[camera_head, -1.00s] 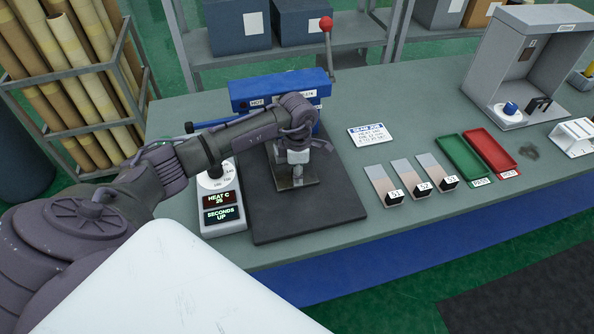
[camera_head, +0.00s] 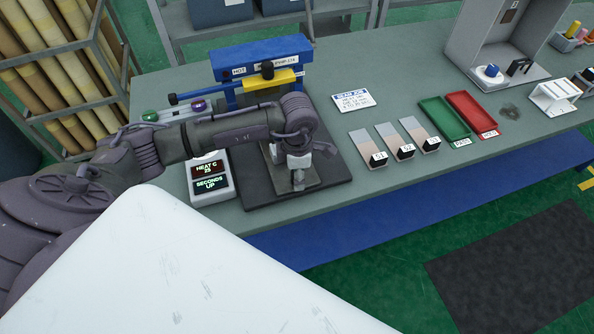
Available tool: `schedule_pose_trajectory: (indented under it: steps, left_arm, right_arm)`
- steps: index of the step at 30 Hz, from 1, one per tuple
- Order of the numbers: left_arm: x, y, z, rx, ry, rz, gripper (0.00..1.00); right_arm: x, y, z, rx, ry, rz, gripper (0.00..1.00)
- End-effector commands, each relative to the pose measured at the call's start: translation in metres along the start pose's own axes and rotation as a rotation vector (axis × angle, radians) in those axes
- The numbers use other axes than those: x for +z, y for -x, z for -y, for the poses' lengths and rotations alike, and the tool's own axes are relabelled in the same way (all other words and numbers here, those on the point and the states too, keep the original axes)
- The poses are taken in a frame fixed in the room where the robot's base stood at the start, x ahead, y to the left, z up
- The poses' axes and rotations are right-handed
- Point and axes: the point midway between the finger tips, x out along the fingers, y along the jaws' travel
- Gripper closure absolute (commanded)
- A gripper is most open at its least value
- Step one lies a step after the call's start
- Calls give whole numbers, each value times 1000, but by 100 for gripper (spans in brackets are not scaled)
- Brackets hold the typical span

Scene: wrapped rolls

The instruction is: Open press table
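The press (camera_head: 262,62) stands at the back of the bench. It has a blue crossbeam labelled HOT, a yellow block (camera_head: 270,79) under it, a blue bar to the left and a tall grey lever (camera_head: 309,25) on its right, whose top is out of frame. A dark base plate (camera_head: 335,172) lies in front. My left arm crosses the front of the press and hides its lower middle. My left gripper (camera_head: 298,184) points down over the plate, in front of the yellow block. Its fingers are too small to tell open or shut. My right gripper is not in view.
A control box (camera_head: 210,180) reading HEAT C and SECONDS UP sits left of the plate. To the right are a job card (camera_head: 356,98), several sample strips (camera_head: 386,139), a green tray (camera_head: 443,117) and a red tray (camera_head: 471,113). A rack of rolls (camera_head: 60,80) stands left.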

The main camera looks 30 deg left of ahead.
Motion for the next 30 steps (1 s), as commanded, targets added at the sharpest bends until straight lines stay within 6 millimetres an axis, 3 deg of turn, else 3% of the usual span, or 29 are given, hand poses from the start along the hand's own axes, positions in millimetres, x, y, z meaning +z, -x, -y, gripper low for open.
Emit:
schedule_pose_trajectory:
  steps: [10, 14, 24, 30]
  left_arm:
    - [0, 1, 0, 0, 0, -1, 42]
    - [0, 10, -1, 2, 0, 2, 42]
    - [0, 80, -2, 4, -1, 3, 42]
    - [0, 110, -1, 2, -1, 2, 42]
  right_arm:
    - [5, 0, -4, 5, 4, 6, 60]
    - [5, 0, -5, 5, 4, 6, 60]
    - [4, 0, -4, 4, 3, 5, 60]
    - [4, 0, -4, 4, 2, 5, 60]
